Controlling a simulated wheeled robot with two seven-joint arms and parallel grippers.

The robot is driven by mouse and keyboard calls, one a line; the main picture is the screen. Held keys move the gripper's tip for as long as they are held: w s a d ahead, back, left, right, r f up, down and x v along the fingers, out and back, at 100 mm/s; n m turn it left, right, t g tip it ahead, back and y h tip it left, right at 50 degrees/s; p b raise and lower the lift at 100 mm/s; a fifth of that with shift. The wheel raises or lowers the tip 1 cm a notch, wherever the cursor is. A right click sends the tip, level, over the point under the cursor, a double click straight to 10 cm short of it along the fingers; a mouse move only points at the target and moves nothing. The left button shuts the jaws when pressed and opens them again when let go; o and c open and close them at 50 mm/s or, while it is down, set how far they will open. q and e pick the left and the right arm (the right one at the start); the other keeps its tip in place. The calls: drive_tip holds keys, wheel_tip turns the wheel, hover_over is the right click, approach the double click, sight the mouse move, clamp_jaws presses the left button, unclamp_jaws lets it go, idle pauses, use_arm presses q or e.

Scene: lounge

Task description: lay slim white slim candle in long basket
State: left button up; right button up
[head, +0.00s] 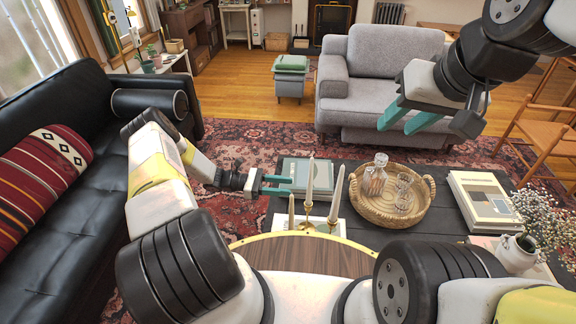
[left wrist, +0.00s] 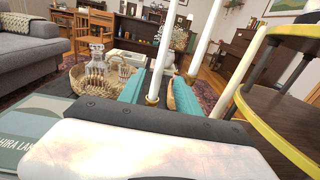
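Three slim white candles stand upright in a brass holder (head: 318,224): a middle one (head: 309,178), a right one (head: 338,195) and a shorter left one (head: 291,212). My left gripper (head: 291,186) is open and level, its teal fingers pointing at the candles from the left. In the left wrist view a candle (left wrist: 163,45) rises between the open fingers (left wrist: 155,88); contact cannot be told. My right gripper (head: 397,127) is open, empty and raised in front of the grey armchair. A wicker basket (head: 368,213) with handles, rather round, stands right of the candles.
The basket holds a glass decanter (head: 375,176) and glasses (head: 404,190). Books (head: 484,203) and a flower vase (head: 515,253) stand to the right on the dark table (head: 447,222). Another book (head: 313,172) lies behind the candles.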

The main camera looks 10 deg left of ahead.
sight(310, 189)
use_arm(q)
drive_tip(key=shift+d+f, duration=0.15)
drive_tip(key=shift+d, duration=4.4)
clamp_jaws()
